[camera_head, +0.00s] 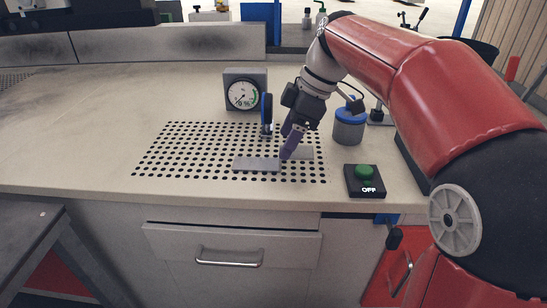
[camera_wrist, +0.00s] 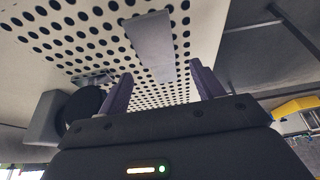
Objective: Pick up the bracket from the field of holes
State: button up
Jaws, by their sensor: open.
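The field of holes (camera_head: 190,150) is a patch of dark round holes in the pale bench top. A flat grey metal piece (camera_head: 256,164), which looks like the bracket, lies on its front part. A paler flat patch (camera_head: 303,152) shows just right of my gripper; I cannot tell what it is. My gripper (camera_head: 288,154) points down over the holes, just right of the grey piece. In the wrist view my gripper (camera_wrist: 161,69) has its purple fingers apart with nothing held, and a grey flat piece (camera_wrist: 150,42) shows beyond the gap between them.
A blue-lidded jar (camera_head: 349,125) and a green-button box (camera_head: 364,180) stand to the right. The bench left of the holes is clear.

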aim_at(272, 158)
jog(key=x, duration=0.4)
jog(key=shift+f, duration=0.35)
jog(key=shift+d, duration=0.1)
jog(key=c, duration=1.4)
jog(key=shift+r, duration=0.15)
